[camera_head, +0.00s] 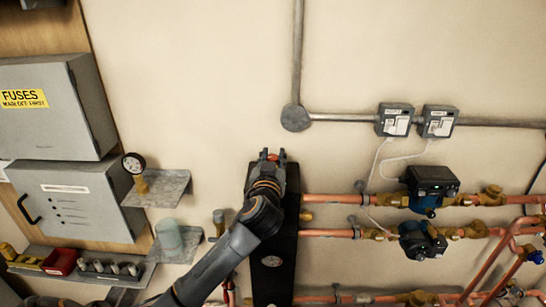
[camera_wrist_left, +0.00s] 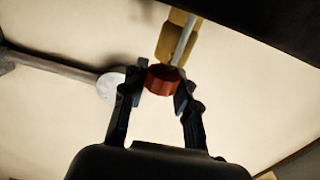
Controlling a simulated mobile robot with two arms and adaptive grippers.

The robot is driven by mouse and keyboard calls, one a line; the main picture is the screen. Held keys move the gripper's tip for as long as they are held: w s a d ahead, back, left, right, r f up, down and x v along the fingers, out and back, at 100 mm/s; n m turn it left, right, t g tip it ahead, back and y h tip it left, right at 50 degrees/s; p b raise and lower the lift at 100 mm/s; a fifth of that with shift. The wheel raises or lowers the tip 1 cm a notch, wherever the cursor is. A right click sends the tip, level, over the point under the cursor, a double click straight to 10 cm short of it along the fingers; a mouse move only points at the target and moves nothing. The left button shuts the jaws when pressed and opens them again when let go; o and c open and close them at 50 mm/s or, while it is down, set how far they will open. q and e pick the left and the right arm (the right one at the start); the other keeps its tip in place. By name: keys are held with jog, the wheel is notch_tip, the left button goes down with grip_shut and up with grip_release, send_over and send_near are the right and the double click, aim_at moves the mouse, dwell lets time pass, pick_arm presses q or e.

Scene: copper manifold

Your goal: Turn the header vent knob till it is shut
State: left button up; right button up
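The header vent knob (camera_wrist_left: 162,79) is a small red ribbed cap on a brass fitting (camera_wrist_left: 176,38) with a pale stem. In the head view only a little of the knob (camera_head: 273,156) shows, at the top of the tall black header (camera_head: 287,240). My left gripper (camera_wrist_left: 162,88) has one finger on each side of the knob, and the pads appear to press against it. In the head view my left gripper (camera_head: 272,155) is at the header's top, with my arm reaching up from the lower left. My right gripper is in neither view.
Copper pipes (camera_head: 330,200) with blue-black pumps (camera_head: 430,190) run right from the header. A shelf with a gauge (camera_head: 134,164), a second shelf with a translucent cup (camera_head: 168,233), and grey boxes (camera_head: 50,110) are at left. The wall above the header is clear.

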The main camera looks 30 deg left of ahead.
pick_arm(q)
grip_shut()
